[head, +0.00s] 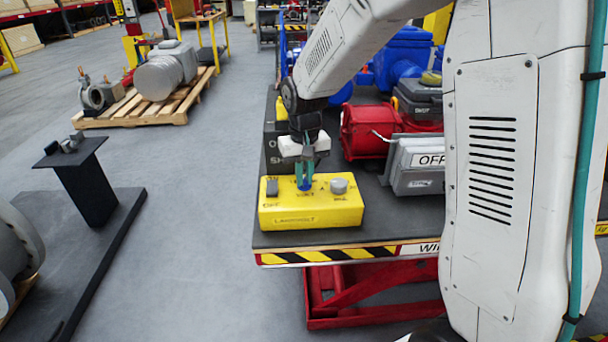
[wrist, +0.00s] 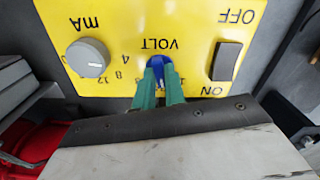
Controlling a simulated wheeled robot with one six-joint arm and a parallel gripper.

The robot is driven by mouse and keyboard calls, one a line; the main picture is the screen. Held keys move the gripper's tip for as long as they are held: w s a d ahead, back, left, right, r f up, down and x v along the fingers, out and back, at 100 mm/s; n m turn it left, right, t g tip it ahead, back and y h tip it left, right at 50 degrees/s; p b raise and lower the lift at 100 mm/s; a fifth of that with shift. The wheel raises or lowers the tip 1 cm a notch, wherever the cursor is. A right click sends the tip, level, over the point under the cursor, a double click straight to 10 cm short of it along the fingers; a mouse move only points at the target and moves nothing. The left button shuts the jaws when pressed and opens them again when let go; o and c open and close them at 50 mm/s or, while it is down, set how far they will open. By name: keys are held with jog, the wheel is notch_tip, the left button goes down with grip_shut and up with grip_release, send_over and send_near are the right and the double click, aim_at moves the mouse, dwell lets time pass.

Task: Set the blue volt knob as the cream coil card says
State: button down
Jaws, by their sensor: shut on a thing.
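The yellow box (head: 340,212) lies near the front edge of the work table and fills the top of the wrist view (wrist: 200,20). The blue volt knob (head: 304,187) is between its switch and its grey knob; it also shows in the wrist view (wrist: 157,66). My gripper (head: 304,176) comes down from above with its green fingers closed around the knob. In the wrist view the fingers (wrist: 160,84) cover the knob's lower part and some scale marks. Upside-down numbers 4, 8 and 12 show left of them. The knob's pointer is hidden. I cannot make out a cream coil card.
On the box, a grey mA knob (wrist: 87,57) and a dark ON/OFF switch (wrist: 226,61) flank the blue knob. A grey box with an OFF sign (head: 413,183) and a red motor (head: 368,130) stand to the right on the table (head: 257,238). Open floor lies left.

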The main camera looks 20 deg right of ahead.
aim_at(305, 180)
jog(key=n, duration=0.3)
jog(key=shift+n, duration=2.1)
jog(key=c, duration=1.5)
grip_release()
jog(key=shift+o, duration=0.2)
notch_tip(305, 180, up, 8)
jog(key=shift+f, duration=0.1)
